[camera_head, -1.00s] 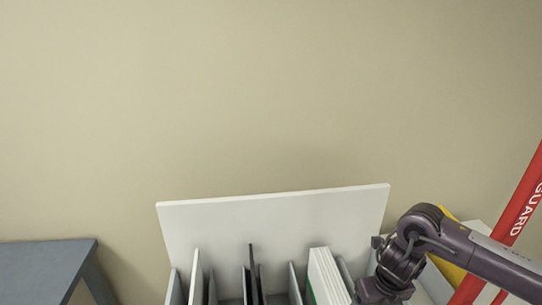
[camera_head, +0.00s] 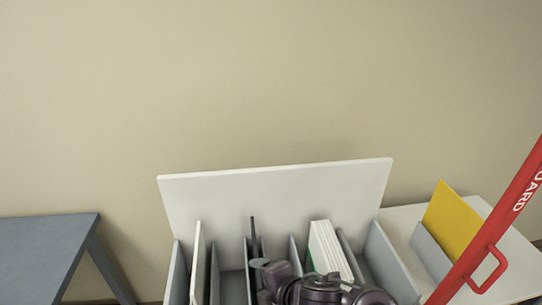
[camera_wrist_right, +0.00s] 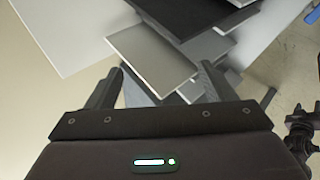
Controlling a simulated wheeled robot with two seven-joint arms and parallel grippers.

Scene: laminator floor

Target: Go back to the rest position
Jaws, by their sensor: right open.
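My right arm shows at the bottom of the head view, in front of the sorter, with its lower parts cut off by the frame edge. My right gripper (camera_wrist_right: 162,78) shows in the right wrist view with its two fingers apart. Light and dark panels (camera_wrist_right: 150,55) lie beyond the fingers, and none is clearly held. My left gripper is not in the head view.
A white-backed sorter (camera_head: 275,195) with grey dividers holds white boards (camera_head: 328,252) and dark sheets. A grey table (camera_head: 45,245) stands left. A yellow panel (camera_head: 452,222) stands upright at right, behind a red guard bar (camera_head: 505,215). The wall above is bare.

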